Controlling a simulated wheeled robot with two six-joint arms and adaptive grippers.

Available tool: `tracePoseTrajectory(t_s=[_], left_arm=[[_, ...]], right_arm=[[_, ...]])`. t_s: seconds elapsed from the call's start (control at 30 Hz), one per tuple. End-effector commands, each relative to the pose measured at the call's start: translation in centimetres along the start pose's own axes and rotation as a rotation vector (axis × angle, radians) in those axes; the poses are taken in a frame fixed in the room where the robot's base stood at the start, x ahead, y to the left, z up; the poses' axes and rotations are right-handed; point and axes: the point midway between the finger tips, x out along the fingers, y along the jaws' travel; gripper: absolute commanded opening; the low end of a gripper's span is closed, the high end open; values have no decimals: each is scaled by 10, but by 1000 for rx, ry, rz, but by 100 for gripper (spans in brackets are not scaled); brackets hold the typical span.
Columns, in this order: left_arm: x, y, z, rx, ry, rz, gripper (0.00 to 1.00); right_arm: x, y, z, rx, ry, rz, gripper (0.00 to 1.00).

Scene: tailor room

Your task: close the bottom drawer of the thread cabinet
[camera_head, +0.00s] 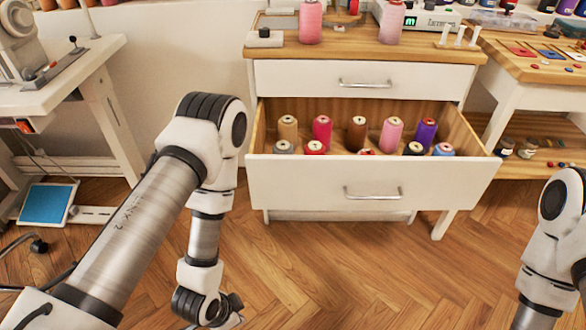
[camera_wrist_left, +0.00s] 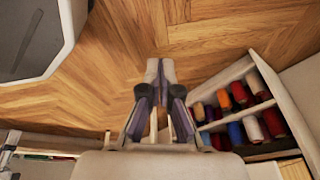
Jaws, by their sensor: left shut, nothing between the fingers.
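The thread cabinet (camera_head: 262,110) is white with a wooden top. Its bottom drawer (camera_head: 325,172) is pulled well out, showing wooden inner walls and several colored thread spools (camera_head: 358,134). A silver bar handle (camera_head: 372,193) is on the drawer's white front. The upper drawer (camera_head: 300,79) is shut. My left gripper (camera_head: 232,308) is low, in front and to the left of the drawer, apart from it.
A white sewing table (camera_head: 75,78) stands at the left, with a blue-topped item (camera_head: 48,204) on the floor below. A wooden-topped worktable (camera_head: 535,72) stands close at the cabinet's right. Spools and a small machine (camera_head: 405,18) are on the cabinet top. The wooden floor (camera_head: 330,270) before the drawer is clear.

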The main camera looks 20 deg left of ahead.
Motion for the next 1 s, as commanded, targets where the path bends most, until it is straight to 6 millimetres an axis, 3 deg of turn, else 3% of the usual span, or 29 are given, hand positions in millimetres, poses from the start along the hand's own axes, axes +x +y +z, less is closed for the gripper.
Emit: tracePoseTrajectory(t_s=[0.17, 0.27, 0.37, 0.43, 0.5, 0.6, 0.77, 0.9, 1.0], left_arm=[[-10, -8, -42, 397, 208, -66, 0], [-28, -15, -79, 689, 383, -177, 0], [-72, -30, -126, 1005, 601, -423, 0], [-120, -46, -156, 1156, 734, -672, 0], [-177, -70, -175, 1194, 826, -928, 0], [-214, -92, -179, 1143, 866, -1065, 0], [-212, -99, -186, 1130, 867, -1084, 0], [-202, -103, -205, 1135, 868, -1087, 0], [-198, -107, -227, 1140, 868, -1084, 0]], right_arm=[[-2, 0, 0, 0, 0, 0, 40], [-5, 0, 0, 0, 0, 0, 40], [-10, 0, 0, 0, 0, 0, 40], [-16, 0, 0, 0, 0, 0, 40], [-25, 0, 0, 0, 0, 0, 40], [-30, 0, 0, 0, 0, 0, 40], [-17, 0, 0, 0, 0, 0, 40], [10, 0, 0, 0, -1, 0, 40], [18, 0, 0, 0, 0, 0, 40]])
